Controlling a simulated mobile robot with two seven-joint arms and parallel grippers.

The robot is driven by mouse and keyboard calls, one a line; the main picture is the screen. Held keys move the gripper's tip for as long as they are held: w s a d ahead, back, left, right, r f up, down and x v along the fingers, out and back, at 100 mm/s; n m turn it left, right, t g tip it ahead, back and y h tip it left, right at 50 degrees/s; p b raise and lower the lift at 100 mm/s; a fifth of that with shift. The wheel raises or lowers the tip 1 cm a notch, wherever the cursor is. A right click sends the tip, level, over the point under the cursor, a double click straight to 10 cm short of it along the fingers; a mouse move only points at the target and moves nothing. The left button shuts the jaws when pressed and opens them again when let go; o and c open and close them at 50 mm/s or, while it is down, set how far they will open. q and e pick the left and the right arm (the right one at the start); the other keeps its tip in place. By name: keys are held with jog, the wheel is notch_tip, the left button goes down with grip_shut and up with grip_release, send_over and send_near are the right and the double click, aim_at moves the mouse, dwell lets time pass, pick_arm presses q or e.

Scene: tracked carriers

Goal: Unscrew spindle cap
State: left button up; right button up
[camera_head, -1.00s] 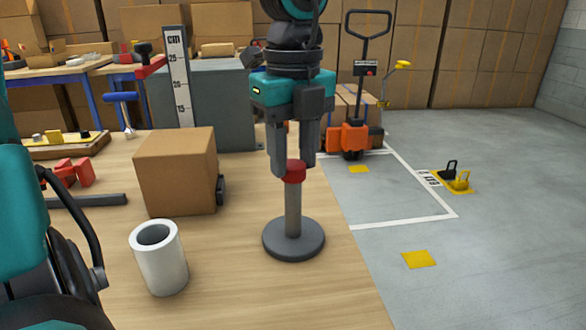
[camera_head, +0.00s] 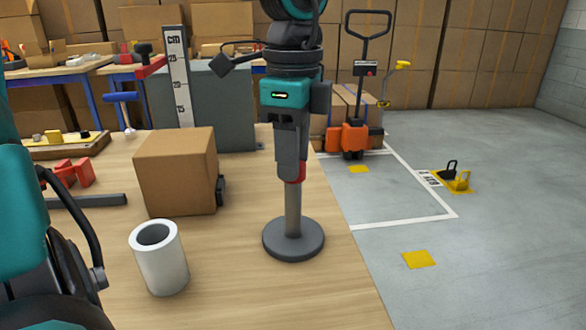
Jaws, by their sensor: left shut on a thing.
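A grey spindle (camera_head: 292,212) stands upright on a round dark base (camera_head: 293,240) near the right edge of the wooden table. Its red cap (camera_head: 301,173) is at the top, mostly hidden behind a finger, with a red strip showing at the right. My left gripper (camera_head: 293,170) points straight down from above and is shut on the cap. It is seen nearly side-on, so one finger covers the other. My right gripper is not in view.
A cardboard box (camera_head: 175,172) and a white hollow cylinder (camera_head: 158,258) stand left of the spindle on the table (camera_head: 230,285). A dark bar (camera_head: 88,201) and red parts lie further left. An orange pallet jack (camera_head: 352,138) stands on the floor behind at the right.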

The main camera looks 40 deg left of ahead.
pick_arm(q)
jog(key=n, duration=0.4)
jog(key=o, duration=0.9)
jog(key=shift+o, duration=0.2)
